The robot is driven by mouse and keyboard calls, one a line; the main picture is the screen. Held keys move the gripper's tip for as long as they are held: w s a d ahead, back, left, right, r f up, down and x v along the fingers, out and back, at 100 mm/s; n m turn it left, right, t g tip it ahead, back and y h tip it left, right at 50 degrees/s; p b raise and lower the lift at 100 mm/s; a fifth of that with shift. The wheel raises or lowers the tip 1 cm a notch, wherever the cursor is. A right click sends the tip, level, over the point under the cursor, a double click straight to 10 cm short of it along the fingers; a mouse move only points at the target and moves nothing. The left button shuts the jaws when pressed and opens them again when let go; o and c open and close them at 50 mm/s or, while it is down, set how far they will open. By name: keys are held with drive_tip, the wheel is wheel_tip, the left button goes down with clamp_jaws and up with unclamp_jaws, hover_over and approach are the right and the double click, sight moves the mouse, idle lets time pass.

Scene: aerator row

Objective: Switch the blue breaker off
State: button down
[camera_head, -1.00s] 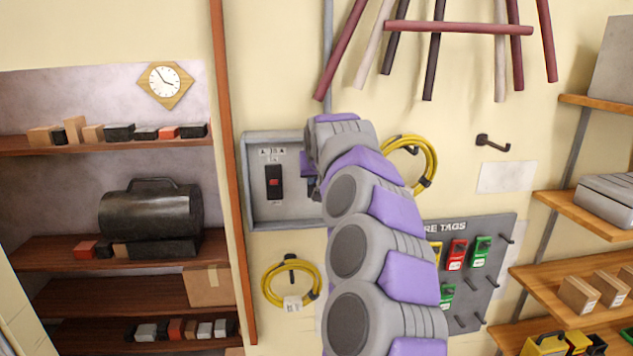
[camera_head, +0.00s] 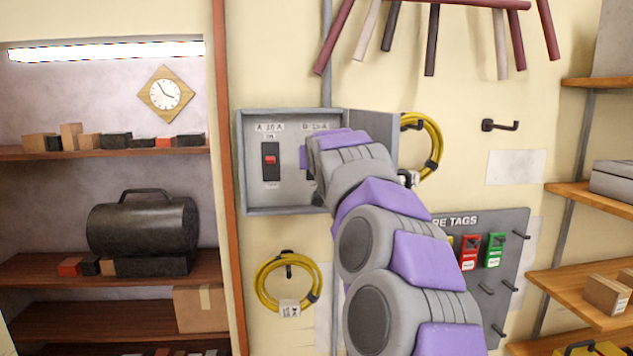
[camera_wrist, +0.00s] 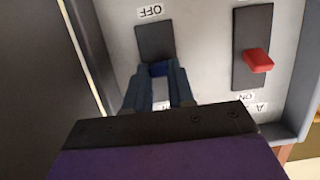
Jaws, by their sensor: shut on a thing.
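The blue breaker's lever (camera_wrist: 160,69) shows in the wrist view between the fingertips of my gripper (camera_wrist: 160,82), which is shut on it. The picture there is upside down. The OFF label (camera_wrist: 150,11) is at the far end of the black plate (camera_wrist: 153,42). The lever sits toward the opposite end; the fingers hide part of that end and its label. In the head view my arm hides the blue breaker. A red breaker (camera_head: 270,160) beside it has its lever toward ON; it also shows in the wrist view (camera_wrist: 258,60).
The grey breaker box (camera_head: 242,165) hangs on the wall with its door (camera_head: 372,125) open to the right. Yellow cable coils hang below (camera_head: 262,285) and right (camera_head: 437,150). A tag board (camera_head: 515,235) and shelves stand right. A dark heater (camera_head: 143,225) is on the left shelf.

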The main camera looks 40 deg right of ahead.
wheel_tip(320, 180, down, 3)
drive_tip(key=t+h+b, duration=0.1)
drive_tip(key=t+b, duration=0.1)
drive_tip(key=b, duration=0.4)
drive_tip(key=t+h+b, duration=0.1)
drive_tip(key=t+b, duration=0.1)
drive_tip(key=b, duration=0.5)
drive_tip(key=shift+r+h, duration=0.2)
drive_tip(key=shift+h, duration=0.2)
drive_tip(key=shift+r+t+b, duration=0.1)
drive_tip(key=shift+t+b, duration=0.2)
drive_tip(key=shift+b, duration=0.35)
drive_tip(key=shift+r, duration=0.1)
drive_tip(key=c, duration=1)
unclamp_jaws()
drive_tip(key=shift+o, duration=0.2)
drive_tip(key=v, duration=1.7)
drive_tip(key=shift+f, duration=0.2)
